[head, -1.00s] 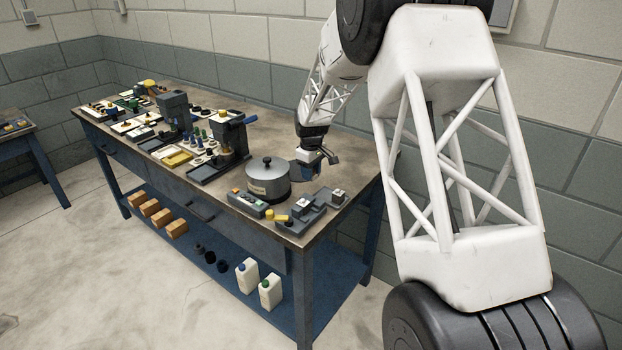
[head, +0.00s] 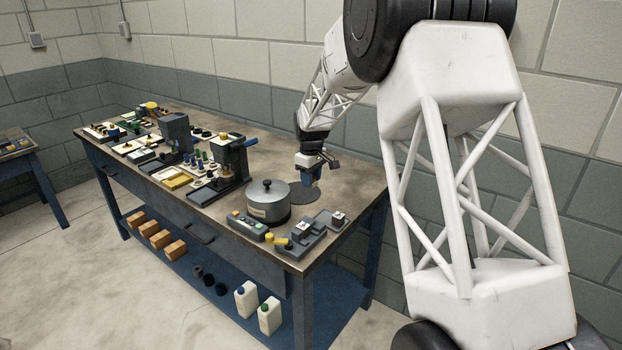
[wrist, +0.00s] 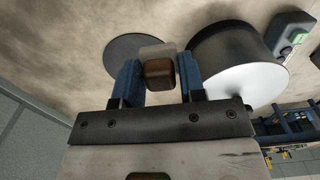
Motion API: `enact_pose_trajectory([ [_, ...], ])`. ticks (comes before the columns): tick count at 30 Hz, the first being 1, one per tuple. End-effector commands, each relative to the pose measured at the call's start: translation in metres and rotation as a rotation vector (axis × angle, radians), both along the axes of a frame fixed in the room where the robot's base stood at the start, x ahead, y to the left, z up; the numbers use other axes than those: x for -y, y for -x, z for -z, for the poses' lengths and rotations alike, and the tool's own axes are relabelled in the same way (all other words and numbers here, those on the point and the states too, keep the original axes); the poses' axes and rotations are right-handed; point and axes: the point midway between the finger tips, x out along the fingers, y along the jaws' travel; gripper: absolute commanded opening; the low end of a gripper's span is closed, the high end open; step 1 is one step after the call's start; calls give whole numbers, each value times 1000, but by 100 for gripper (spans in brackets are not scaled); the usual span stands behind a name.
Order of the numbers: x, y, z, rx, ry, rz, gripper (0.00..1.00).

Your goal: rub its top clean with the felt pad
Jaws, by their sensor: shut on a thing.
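My gripper (head: 309,172) is shut on a small brown block with a pale layer, which looks like the felt pad (wrist: 158,72); it sits between the blue fingers in the wrist view. In the head view the gripper is above a flat dark round disc (head: 302,203) on the table, behind and right of the pot. The disc (wrist: 128,50) also shows beyond the pad in the wrist view. A grey metal pot (head: 268,206) with a dark lid knob stands beside it. Which top the task means is not clear. Contact between pad and disc cannot be seen.
The workbench (head: 345,172) has bare top behind the pot. A grey unit with a yellow part (head: 300,236) and a button box (head: 248,226) stand at the front right. A dark press (head: 232,158) and several small items fill the left.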

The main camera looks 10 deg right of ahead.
Motion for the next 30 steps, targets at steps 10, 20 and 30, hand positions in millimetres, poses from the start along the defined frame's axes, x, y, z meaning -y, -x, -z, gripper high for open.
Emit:
enact_pose_trajectory([
  [10,0,1,0,0,0,0,18],
  [20,-6,25,-10,1,0,0,18],
  [30,-19,84,-29,1,-1,-1,18],
])
